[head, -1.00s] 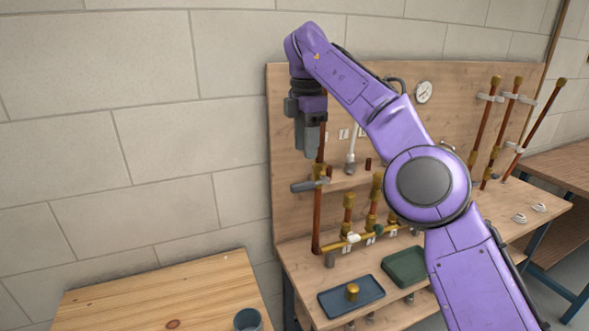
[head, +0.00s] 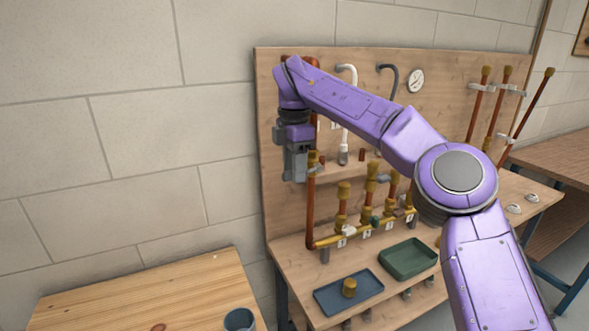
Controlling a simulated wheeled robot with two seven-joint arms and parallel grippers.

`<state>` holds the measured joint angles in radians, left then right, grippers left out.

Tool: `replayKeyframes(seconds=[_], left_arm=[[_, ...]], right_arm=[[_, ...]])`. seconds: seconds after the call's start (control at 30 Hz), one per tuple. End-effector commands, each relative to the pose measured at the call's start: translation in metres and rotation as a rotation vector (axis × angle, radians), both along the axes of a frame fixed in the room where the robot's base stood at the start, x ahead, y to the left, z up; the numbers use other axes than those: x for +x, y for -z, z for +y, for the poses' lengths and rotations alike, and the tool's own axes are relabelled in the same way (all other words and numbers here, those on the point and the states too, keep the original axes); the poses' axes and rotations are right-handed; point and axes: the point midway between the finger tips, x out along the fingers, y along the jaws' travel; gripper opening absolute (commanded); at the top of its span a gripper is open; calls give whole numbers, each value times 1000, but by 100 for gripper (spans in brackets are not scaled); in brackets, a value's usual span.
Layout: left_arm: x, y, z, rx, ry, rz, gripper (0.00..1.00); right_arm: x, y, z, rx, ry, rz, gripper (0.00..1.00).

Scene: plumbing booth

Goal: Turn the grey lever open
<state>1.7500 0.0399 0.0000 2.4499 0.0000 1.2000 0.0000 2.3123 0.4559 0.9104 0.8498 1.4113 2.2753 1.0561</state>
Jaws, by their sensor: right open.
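My right gripper (head: 295,178) points down at the left end of the board, just left of the tall copper pipe (head: 311,205). It is open, and nothing shows between its fingers. A brass valve body (head: 313,160) sits on that pipe, close to the right of the fingers. The grey lever at this valve is mostly or wholly hidden by my gripper, so I cannot tell its angle or whether the fingers touch it. My left gripper is not in view.
A brass manifold (head: 340,240) with several upright stubs stands on the bench right of the pipe. A blue tray (head: 328,302) with a brass fitting (head: 349,287) and a green tray (head: 390,264) lie in front. A wooden table (head: 120,300) is at lower left.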

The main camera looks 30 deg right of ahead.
Motion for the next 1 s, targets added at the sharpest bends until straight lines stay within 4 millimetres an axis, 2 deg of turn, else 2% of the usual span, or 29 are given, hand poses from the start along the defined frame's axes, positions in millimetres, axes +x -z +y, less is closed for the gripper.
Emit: replayKeyframes(seconds=[0.07,0.17,0.2,0.57,1.0], left_arm=[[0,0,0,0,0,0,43],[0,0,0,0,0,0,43],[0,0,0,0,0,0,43],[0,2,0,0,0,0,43],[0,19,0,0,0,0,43]], right_arm=[[0,0,0,0,0,1,43],[0,0,0,-1,0,1,13],[0,0,0,-1,0,1,0],[0,3,1,-28,-2,4,0],[0,24,4,-308,-1,20,0]])
